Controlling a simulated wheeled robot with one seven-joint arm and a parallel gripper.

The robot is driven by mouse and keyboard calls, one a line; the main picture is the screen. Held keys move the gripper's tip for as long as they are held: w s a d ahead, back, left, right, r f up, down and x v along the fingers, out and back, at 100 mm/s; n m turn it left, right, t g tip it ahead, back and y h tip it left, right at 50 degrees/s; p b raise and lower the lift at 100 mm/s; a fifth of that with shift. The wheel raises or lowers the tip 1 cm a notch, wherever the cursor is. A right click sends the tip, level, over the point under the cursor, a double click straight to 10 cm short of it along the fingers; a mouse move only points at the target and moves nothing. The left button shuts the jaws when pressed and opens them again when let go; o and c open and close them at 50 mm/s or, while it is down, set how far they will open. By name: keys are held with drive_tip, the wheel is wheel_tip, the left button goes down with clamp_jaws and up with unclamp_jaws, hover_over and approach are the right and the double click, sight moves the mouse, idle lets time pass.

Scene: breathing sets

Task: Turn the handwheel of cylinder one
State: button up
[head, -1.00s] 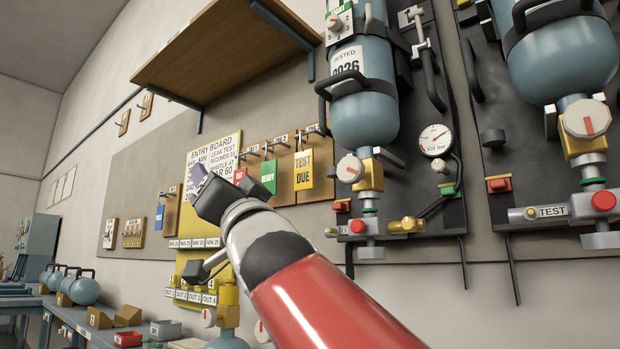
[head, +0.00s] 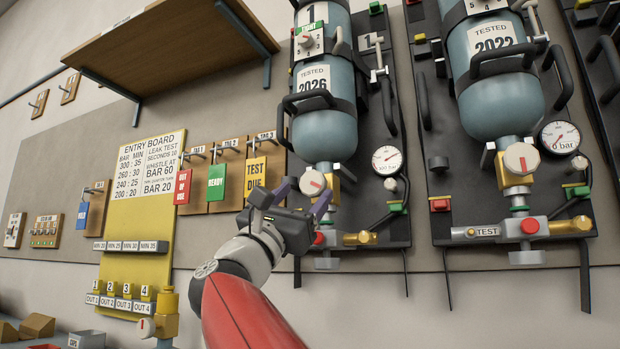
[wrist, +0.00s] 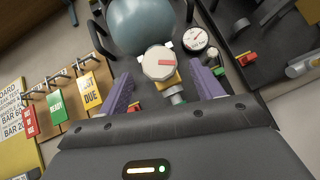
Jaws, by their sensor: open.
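Cylinder one (head: 322,75) is a blue-grey bottle hung upside down on a dark wall panel, with a 1 label and a "TESTED 2026" tag. Its handwheel (head: 312,182), a round white knob with a red mark, sits on the brass valve at its lower end. My gripper (head: 306,192) is open and empty, its purple fingers just below and in front of the handwheel. In the wrist view the handwheel (wrist: 158,62) appears between and slightly beyond the two fingertips (wrist: 162,73). I cannot tell whether the fingers touch it.
A second cylinder (head: 500,90) with its own handwheel (head: 521,158) hangs to the right. Cylinder one's gauge (head: 387,159) and a red button (head: 319,239) are close by. Hanging tags (head: 217,182) and the yellow entry board (head: 140,220) are to the left. A wooden shelf (head: 170,45) juts out above.

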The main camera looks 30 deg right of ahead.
sight(310, 188)
drive_tip(key=shift+p+x, duration=0.8)
drive_tip(key=shift+x, duration=1.55)
drive_tip(key=shift+c, duration=0.4)
drive_tip(key=c, duration=0.9)
drive_tip(key=shift+t, duration=0.3)
drive_tip(key=shift+n+t+y+b, duration=0.3)
drive_tip(key=shift+n+t+b, duration=0.1)
drive_tip(key=shift+n, duration=0.3)
